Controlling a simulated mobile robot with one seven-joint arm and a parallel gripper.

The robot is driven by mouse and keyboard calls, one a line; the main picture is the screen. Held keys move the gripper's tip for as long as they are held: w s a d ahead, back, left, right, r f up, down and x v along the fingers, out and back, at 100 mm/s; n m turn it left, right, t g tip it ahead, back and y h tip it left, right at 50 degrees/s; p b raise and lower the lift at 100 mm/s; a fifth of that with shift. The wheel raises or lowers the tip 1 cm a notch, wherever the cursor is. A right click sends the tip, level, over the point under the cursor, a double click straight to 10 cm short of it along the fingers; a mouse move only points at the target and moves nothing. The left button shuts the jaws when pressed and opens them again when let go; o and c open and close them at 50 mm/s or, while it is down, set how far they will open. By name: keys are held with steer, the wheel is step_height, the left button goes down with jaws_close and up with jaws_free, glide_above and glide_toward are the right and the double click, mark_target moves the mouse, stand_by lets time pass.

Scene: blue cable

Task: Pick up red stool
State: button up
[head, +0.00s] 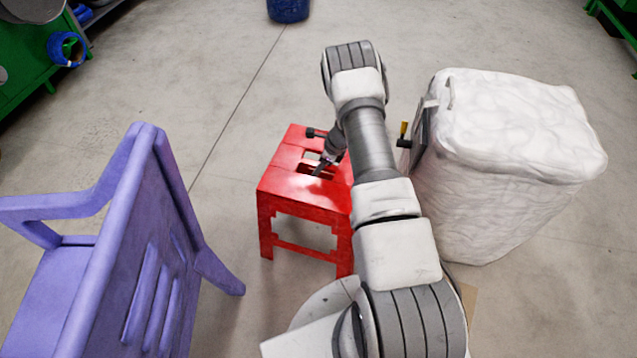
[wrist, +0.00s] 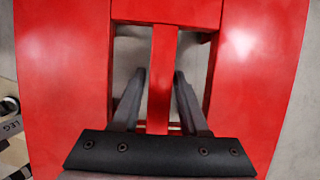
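The red stool (head: 305,211) stands upright on the floor in the middle of the head view, partly hidden behind my arm. Its top has two slots with a red bar (wrist: 161,75) between them, seen from close above in the wrist view. My gripper (wrist: 160,80) is at the stool's top, its two dark fingers on either side of the bar. Gaps show between the fingers and the bar, so the gripper is open. The fingertips appear to reach into the slots; how deep I cannot tell.
A purple chair (head: 140,250) stands at the left, near the stool. A white wrapped block (head: 510,140) stands close on the right. Floor behind the stool is clear.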

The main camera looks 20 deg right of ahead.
jaws_close()
stand_by(0.8)
steer(key=shift+w+r, duration=0.1)
stand_by(0.4)
